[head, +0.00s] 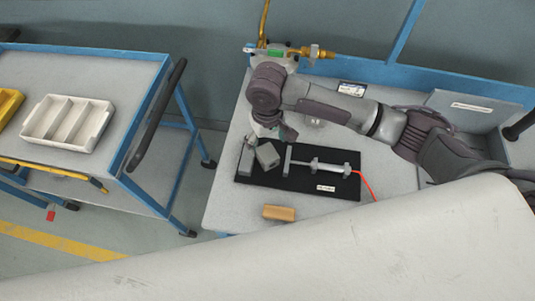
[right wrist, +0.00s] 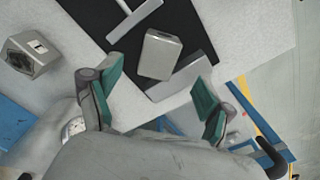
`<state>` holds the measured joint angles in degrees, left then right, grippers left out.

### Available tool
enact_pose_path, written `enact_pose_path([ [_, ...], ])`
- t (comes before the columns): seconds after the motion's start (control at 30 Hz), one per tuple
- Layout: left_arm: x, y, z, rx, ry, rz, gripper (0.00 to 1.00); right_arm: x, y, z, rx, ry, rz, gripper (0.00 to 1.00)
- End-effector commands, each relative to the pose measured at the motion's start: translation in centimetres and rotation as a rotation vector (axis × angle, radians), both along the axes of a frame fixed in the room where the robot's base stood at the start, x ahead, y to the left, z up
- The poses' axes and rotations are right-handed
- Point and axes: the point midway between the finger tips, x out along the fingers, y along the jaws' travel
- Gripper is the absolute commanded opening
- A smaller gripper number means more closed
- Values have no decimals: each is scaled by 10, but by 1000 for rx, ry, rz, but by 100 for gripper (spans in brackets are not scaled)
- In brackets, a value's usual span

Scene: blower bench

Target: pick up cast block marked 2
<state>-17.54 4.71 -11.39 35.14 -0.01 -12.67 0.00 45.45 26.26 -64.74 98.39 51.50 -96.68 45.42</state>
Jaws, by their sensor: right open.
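A grey cast block (head: 268,155) sits tilted on the black mat (head: 270,189), beside a light upright plate (head: 246,157). My right gripper (head: 267,134) is above the left part of the mat, at this block. In the right wrist view the block (right wrist: 160,54) lies just beyond and between the open, teal-padded fingers (right wrist: 155,82), with nothing held. I see no readable number on it. Another grey block (right wrist: 35,51) with a small dark mark on a white label stands off the mat at the left; the mark is too small to read. My left gripper is not seen.
A clamp-like tool (head: 320,166) with a red cord lies on the mat. A tan block (head: 279,213) lies near the bench's front edge. A cart with a white divided tray (head: 67,122) stands to the left, across a gap. A pale shape covers the lower right.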

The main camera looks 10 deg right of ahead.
Motion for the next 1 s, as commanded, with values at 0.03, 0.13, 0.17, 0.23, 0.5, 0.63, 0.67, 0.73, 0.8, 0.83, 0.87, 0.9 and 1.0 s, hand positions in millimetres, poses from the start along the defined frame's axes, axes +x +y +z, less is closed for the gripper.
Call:
enact_pose_path([
  [0.03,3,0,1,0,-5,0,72,0,0,-3,0,0,0,81],
  [0.13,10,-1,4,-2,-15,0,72,0,0,-9,-1,1,0,81],
  [0.17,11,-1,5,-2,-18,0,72,1,0,-11,-1,1,1,81],
  [0.23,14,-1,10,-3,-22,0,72,1,-1,-21,-2,1,0,81],
  [0.5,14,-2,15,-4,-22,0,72,3,-1,-55,-1,-1,2,81],
  [0.63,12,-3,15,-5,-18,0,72,3,-1,-57,1,-3,3,81],
  [0.67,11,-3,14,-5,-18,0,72,3,-1,-57,1,-3,3,81],
  [0.73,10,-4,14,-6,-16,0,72,3,-1,-57,1,-3,3,81],
  [0.8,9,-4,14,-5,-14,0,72,3,-1,-57,1,-2,2,73],
  [0.83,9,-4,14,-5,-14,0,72,3,-1,-57,1,-2,2,68],
  [0.87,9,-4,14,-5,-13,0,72,3,-1,-57,1,-2,2,63],
  [0.9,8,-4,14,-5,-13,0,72,3,-1,-57,1,-2,2,56],
  [1.0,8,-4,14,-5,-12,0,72,3,-1,-57,1,-2,2,40],
])
